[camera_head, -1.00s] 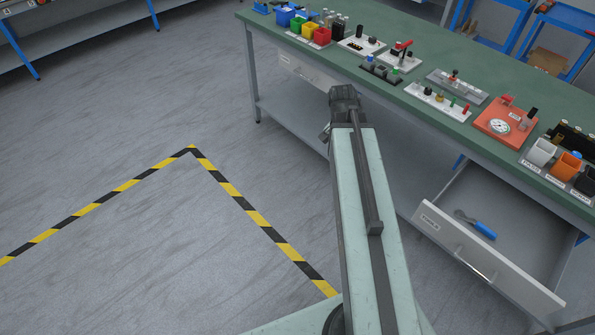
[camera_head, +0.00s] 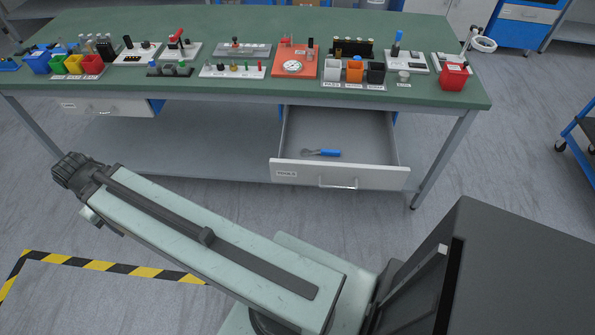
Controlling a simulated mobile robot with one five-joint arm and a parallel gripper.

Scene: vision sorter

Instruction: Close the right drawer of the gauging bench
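The right drawer (camera_head: 300,175) of the gauging bench (camera_head: 440,92) is pulled out, with its pale front and bar handle (camera_head: 338,184) facing me. A blue-handled tool (camera_head: 328,153) lies inside it. The left drawer (camera_head: 125,106) looks shut. My arm reaches to the left across the lower picture, and its dark end (camera_head: 72,172) is left of the open drawer and apart from it. The gripper's fingers cannot be made out, so I cannot tell whether it is open or shut.
A bench leg (camera_head: 440,160) stands right of the drawer. Black-and-yellow floor tape (camera_head: 110,267) lies at lower left. Blue carts stand at right.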

